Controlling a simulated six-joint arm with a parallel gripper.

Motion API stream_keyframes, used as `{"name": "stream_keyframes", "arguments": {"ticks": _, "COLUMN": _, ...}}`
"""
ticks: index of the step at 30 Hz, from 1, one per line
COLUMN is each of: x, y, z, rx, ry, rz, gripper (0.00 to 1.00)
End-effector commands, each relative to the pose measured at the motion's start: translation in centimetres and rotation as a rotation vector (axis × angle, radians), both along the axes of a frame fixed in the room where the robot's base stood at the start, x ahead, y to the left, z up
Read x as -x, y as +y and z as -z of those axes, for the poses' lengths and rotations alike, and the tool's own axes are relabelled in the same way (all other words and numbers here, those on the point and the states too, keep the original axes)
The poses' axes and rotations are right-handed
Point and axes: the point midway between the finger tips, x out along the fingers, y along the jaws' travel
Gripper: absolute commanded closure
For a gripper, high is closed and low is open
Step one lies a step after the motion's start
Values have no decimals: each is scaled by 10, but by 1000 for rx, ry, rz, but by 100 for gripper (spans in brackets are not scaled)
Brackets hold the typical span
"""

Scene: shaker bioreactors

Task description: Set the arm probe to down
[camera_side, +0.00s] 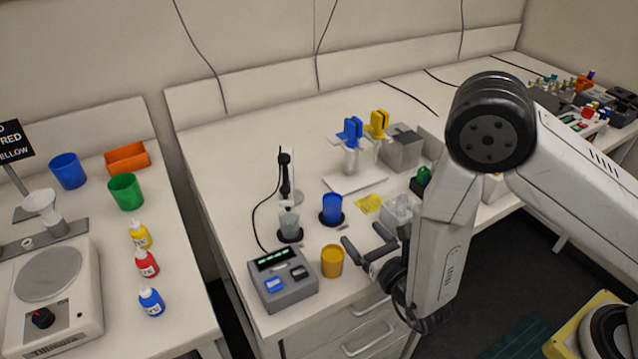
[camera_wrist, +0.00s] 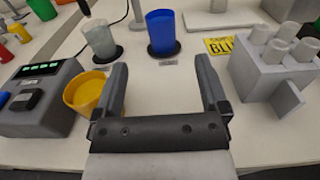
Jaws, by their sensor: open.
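The arm probe (camera_side: 285,172) is a slim dark piece on an upright stand behind a clear beaker (camera_side: 289,222). It looks raised above the beaker, and a black cable runs from it towards the grey meter (camera_side: 283,280) with a lit display. In the wrist view only the lower part of the probe stand (camera_wrist: 137,14) shows at the top edge, behind the beaker (camera_wrist: 100,40). My gripper (camera_side: 367,241) is open and empty, to the right of the probe and nearer the front edge. Its two fingers also show in the wrist view (camera_wrist: 161,75).
A blue cup (camera_side: 332,208) stands right of the beaker, on a dark pad. A yellow cup (camera_side: 332,261) stands close left of my gripper. A yellow label (camera_side: 369,203) and a grey tube block (camera_wrist: 275,62) lie right. The bench's front edge is near.

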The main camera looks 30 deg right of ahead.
Motion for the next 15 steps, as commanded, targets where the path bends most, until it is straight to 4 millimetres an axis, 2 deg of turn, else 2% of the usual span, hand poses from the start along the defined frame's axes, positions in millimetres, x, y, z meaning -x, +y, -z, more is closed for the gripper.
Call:
{"name": "stream_keyframes", "arguments": {"ticks": 1, "x": 0, "y": 0, "z": 0, "rx": 0, "ry": 0, "rz": 0, "gripper": 22}}
{"name": "stream_keyframes", "arguments": {"ticks": 8, "x": -7, "y": -2, "z": -5, "rx": 4, "ry": -21, "rz": 37, "gripper": 95}}
{"name": "stream_keyframes", "arguments": {"ticks": 9, "x": -10, "y": -4, "z": -7, "rx": 6, "ry": -30, "rz": 54, "gripper": 100}}
{"name": "stream_keyframes", "arguments": {"ticks": 15, "x": -32, "y": -14, "z": -27, "rx": 16, "ry": -98, "rz": 201, "gripper": 100}}
